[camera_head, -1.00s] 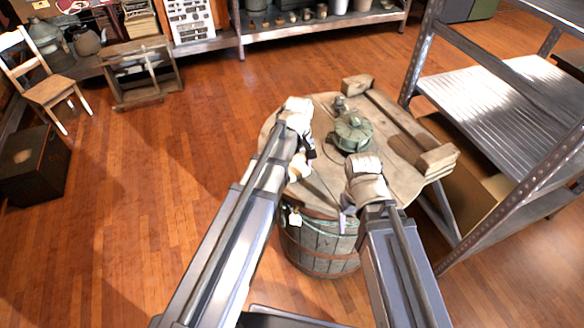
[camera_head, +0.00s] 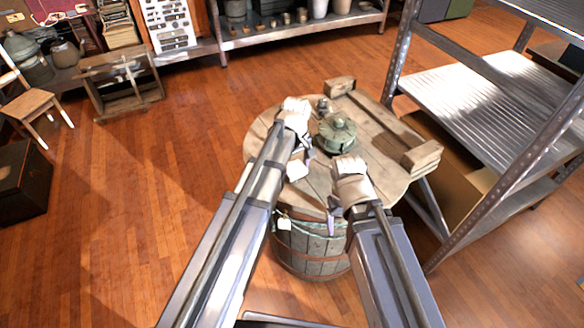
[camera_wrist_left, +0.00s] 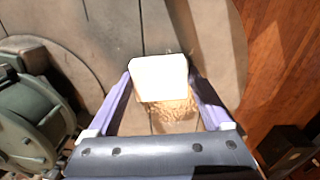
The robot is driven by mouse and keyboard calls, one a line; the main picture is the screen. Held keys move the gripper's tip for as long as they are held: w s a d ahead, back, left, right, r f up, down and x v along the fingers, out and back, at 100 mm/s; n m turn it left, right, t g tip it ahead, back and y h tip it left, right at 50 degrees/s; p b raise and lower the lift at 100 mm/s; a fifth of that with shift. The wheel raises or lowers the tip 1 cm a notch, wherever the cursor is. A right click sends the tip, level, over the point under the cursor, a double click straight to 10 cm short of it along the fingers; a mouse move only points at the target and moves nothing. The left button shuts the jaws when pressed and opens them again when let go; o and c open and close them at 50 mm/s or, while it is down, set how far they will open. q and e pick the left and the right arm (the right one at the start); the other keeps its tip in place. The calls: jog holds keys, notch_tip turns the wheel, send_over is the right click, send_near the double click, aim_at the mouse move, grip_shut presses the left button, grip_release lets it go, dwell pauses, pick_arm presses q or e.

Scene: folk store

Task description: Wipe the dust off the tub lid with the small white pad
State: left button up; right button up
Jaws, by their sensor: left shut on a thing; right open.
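The tub lid (camera_head: 263,133) is a round board of wooden planks on top of a slatted wooden tub (camera_head: 308,247). My left gripper (camera_head: 300,160) is over the left part of the lid, shut on the small white pad (camera_head: 297,169). In the left wrist view the white pad (camera_wrist_left: 158,76) sits between the purple fingers, over the lid (camera_wrist_left: 215,45). A grainy tan dust patch (camera_wrist_left: 165,116) shows beside the pad there. Whether the pad touches the wood I cannot tell. My right gripper (camera_head: 335,208) is open and empty near the lid's front edge.
A green lidded pot (camera_head: 337,132) stands on the lid, right of my left gripper. Wooden blocks (camera_head: 421,157) and a plank lie at the lid's right side. A metal shelf unit (camera_head: 480,95) stands close on the right. Open wooden floor (camera_head: 130,215) lies left.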

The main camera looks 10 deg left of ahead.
aim_at(299, 162)
pick_arm(q)
jog(key=shift+w+d, duration=0.8)
jog(key=shift+d, duration=0.35)
jog(key=shift+w+a, duration=0.65)
jog(key=shift+w, duration=0.2)
jog(key=shift+a, duration=0.1)
jog(key=shift+s+a, duration=0.5)
jog(key=shift+a, duration=0.2)
jog(key=shift+s+a, duration=0.45)
jog(key=shift+a, duration=0.25)
jog(key=shift+s+a+f, duration=0.15)
jog(key=shift+s+a, duration=0.9)
jog(key=shift+a, duration=0.3)
jog(key=shift+s+a, duration=0.1)
jog(key=shift+s+a, duration=0.45)
jog(key=shift+a, duration=0.2)
jog(key=shift+s+a, duration=0.4)
jog(key=shift+a, duration=0.25)
